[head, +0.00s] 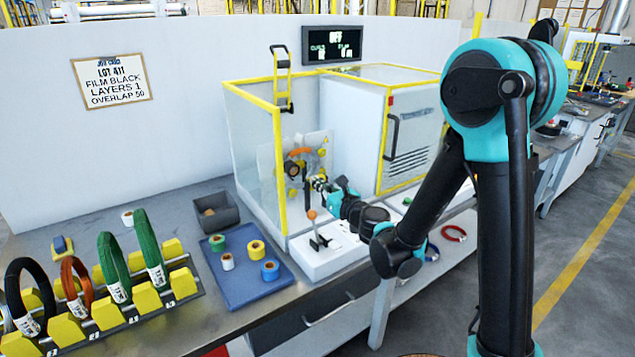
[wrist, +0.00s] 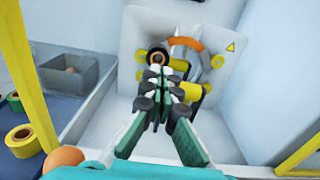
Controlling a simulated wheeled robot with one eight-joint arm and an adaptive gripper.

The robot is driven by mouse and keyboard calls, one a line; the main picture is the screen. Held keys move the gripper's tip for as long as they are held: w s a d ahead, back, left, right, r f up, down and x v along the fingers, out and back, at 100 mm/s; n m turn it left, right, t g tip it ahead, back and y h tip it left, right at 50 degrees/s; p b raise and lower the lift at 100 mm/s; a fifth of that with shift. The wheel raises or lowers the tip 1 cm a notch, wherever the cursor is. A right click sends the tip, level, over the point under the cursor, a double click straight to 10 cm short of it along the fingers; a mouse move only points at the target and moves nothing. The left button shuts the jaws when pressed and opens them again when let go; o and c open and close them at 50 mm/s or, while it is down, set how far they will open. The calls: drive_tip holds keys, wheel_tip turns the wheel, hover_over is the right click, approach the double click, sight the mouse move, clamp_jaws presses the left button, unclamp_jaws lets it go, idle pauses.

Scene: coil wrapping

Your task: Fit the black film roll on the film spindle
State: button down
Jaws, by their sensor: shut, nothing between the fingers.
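The black film roll (wrist: 151,56), dark with a brown core, is at the machine's back panel in the wrist view, its end facing me. It shows small and dark in the head view (head: 290,169). It appears to sit on the film spindle, which it hides; how far it is seated I cannot tell. My gripper (wrist: 160,77) is shut and empty, its fingertips just in front of and below the roll. Whether they touch it I cannot tell. In the head view my gripper (head: 319,183) reaches into the yellow-framed wrapping machine.
An orange arc (wrist: 186,43) and yellow rollers (wrist: 186,92) are close by the roll. A lever with an orange knob (head: 311,214) stands in front. A blue tray (head: 248,291) holds several other rolls. A coil rack (head: 105,318) stands left. Machine walls flank the gripper.

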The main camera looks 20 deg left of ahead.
sight(291, 169)
drive_tip(key=x, duration=1.1)
drive_tip(key=shift+a, duration=0.25)
drive_tip(key=shift+x, duration=0.8)
drive_tip(key=shift+d, duration=0.1)
